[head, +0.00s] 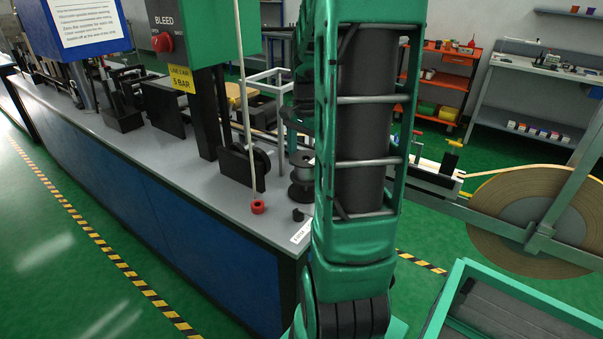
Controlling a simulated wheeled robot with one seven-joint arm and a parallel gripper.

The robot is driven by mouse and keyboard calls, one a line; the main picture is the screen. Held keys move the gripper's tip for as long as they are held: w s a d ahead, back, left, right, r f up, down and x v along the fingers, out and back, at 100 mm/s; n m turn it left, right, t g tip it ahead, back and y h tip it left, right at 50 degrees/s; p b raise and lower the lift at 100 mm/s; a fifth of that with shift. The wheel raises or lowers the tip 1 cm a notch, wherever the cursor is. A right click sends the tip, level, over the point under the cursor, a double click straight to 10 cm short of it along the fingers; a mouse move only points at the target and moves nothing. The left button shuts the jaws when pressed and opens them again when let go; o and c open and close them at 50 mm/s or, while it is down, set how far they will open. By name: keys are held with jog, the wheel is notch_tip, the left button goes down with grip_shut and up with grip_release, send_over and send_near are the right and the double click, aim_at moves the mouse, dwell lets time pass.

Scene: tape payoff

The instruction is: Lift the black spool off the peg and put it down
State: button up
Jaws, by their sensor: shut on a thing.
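A dark spool-like thing (300,193) with a grey middle stands upright at the bench's near right end, partly covered by my arm. I cannot tell whether it is the black spool of the task or one thing stacked on another. No peg can be made out at it. My green arm rises through the middle of the head view, close to the camera. My gripper is hidden behind the arm, so neither its jaws nor anything in them shows.
The grey-topped bench (195,155) has blue sides. A red ring (258,207) with a pale cord rising from it and a small black piece (298,215) lie near its edge. A large tape reel (535,225) stands right, above a green-framed crate (520,300).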

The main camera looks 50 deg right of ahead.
notch_tip(320, 180, up, 14)
jog(key=shift+f, duration=0.25)
jog(key=shift+s, duration=0.15)
dwell(0.7)
